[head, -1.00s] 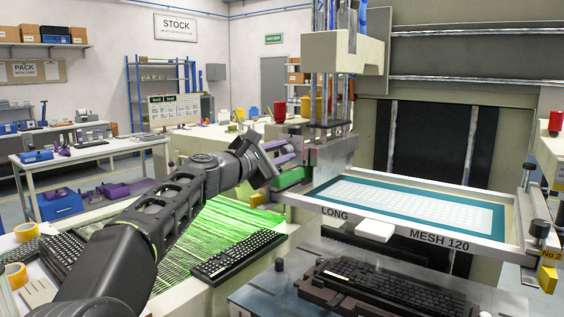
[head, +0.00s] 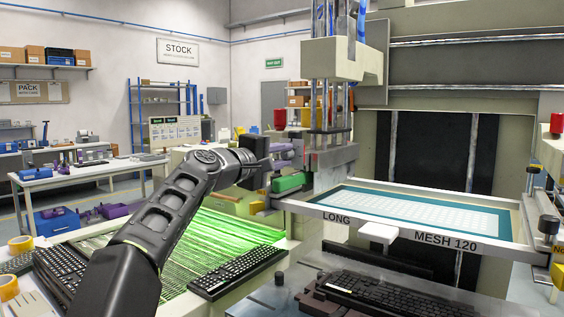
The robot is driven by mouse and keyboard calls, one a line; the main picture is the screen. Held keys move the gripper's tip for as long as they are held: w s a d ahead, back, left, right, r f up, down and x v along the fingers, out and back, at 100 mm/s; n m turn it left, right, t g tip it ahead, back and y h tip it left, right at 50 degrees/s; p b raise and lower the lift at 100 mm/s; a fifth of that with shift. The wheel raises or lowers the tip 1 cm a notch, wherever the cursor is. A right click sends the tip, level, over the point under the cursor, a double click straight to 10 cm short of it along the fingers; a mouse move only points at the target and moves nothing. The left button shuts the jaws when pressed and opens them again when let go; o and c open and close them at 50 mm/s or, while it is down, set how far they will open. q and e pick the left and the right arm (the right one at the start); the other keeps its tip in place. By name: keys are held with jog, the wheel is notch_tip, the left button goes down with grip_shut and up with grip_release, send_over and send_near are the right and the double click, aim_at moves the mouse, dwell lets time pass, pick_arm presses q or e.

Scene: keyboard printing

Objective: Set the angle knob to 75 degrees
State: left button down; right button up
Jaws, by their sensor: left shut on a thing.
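My left gripper (head: 289,155) is at the left side of the press head (head: 335,156), its wrist reaching in from the left. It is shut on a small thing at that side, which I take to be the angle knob. The knob itself and its scale are hidden or too small to see, so I cannot read the angle. A green block (head: 288,183) sits just below the gripper. My right gripper is not in view.
The screen frame (head: 345,217), marked LONG and MESH 120, lies right of the gripper. A dark keyboard (head: 385,297) sits below it. Another keyboard (head: 238,271) lies under green light at left. Vertical columns (head: 322,100) rise above the press head.

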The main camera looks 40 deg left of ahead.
pick_arm(q)
jog(key=shift+m, duration=0.3)
jog(key=c, duration=1.2)
grip_release()
jog(key=shift+s+b, duration=0.3)
jog(key=s+b, duration=0.2)
jog(key=s, duration=0.5)
jog(key=shift+d, duration=0.1)
